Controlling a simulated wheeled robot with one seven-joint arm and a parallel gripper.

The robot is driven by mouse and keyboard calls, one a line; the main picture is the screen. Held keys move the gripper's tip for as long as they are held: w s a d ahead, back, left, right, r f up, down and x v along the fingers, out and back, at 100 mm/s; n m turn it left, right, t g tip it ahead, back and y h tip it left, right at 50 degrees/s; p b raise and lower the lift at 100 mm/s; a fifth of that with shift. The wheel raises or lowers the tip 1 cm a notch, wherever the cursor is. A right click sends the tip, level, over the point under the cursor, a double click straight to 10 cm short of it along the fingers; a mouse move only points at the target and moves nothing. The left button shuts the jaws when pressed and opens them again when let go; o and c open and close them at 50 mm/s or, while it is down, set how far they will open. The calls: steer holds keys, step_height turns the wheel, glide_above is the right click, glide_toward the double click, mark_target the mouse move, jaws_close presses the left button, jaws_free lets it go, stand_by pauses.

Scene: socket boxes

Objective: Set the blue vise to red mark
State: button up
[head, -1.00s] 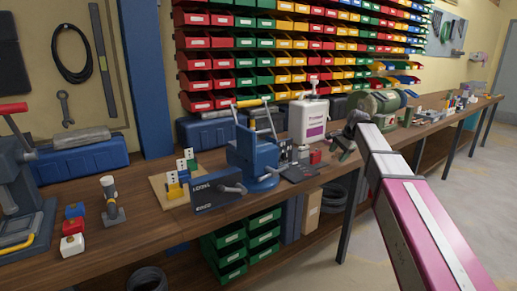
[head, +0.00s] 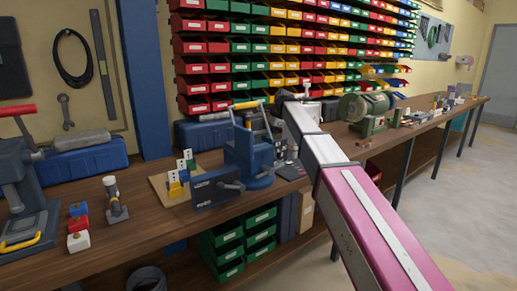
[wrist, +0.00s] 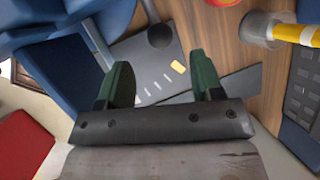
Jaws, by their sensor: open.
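The blue vise (head: 252,150) stands on the wooden bench in the head view, with upright bars on top. A dark plate (head: 212,190) with pale lettering and a lever is at its front left. In the wrist view a grey plate (wrist: 150,78) carries white tick marks and a yellow mark (wrist: 178,66); a dark ball-ended lever (wrist: 160,36) and blue bodywork (wrist: 52,62) are beside it. I cannot make out a red mark. My gripper (wrist: 166,82) has its green fingers apart above the grey plate, with nothing held. Its fingertips are hidden in the head view.
A board with upright coloured blocks (head: 180,178) is left of the vise. A bench grinder (head: 366,108) stands farther right. Red and white blocks (head: 78,232) sit at front left.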

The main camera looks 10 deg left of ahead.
steer(key=shift+x, duration=3.15)
steer(key=shift+d, duration=0.15)
jaws_close()
